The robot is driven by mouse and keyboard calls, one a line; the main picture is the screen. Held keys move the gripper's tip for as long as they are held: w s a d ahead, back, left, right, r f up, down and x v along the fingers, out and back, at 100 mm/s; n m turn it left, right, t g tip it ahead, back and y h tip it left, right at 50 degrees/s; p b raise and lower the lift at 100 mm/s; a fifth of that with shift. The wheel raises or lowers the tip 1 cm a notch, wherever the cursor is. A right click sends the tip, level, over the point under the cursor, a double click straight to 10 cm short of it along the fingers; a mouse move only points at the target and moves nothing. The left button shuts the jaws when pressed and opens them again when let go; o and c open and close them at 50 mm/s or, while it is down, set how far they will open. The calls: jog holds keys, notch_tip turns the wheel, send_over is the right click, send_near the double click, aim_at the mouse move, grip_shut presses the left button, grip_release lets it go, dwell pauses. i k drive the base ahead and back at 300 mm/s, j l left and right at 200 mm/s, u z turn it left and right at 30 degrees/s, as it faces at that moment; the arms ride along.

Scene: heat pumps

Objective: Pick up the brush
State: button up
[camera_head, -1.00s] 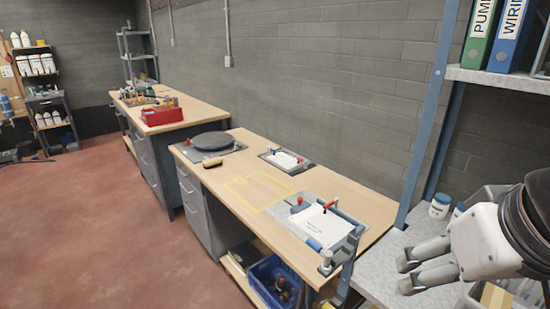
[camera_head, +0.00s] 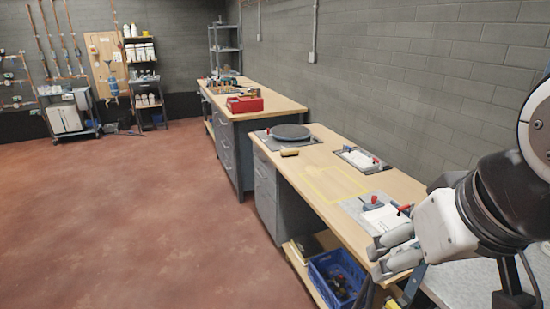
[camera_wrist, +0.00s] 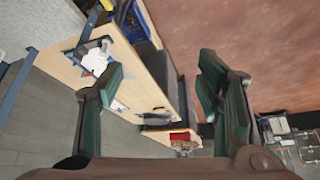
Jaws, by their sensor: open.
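A small tan, brush-like thing (camera_head: 290,152) lies at the near left edge of the closer wooden workbench (camera_head: 325,160), just in front of a dark round plate (camera_head: 290,132). It is too small to be sure that it is the brush. My gripper (camera_head: 377,262) is at the lower right of the head view, in front of the near end of this bench and well away from the tan thing. In the wrist view my gripper (camera_wrist: 160,68) is open, with nothing between its fingers.
A white-papered fixture (camera_head: 385,217) with red clamps and a smaller one (camera_head: 360,160) sit on the bench. A blue crate (camera_head: 338,280) is below. A farther bench holds a red box (camera_head: 245,104). The red floor (camera_head: 140,220) on the left is clear.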

aim_at(288, 152)
jog(key=i+j+z, duration=0.15)
jog(key=i+j, duration=0.45)
jog(key=i, duration=0.25)
jog(key=i+j+z, duration=0.15)
jog(key=i+j, duration=0.55)
jog(key=i+j+z, duration=0.15)
jog(key=i+j, duration=0.7)
jog(key=i+j+z, duration=0.2)
jog(key=i+j, duration=0.55)
jog(key=j, duration=0.1)
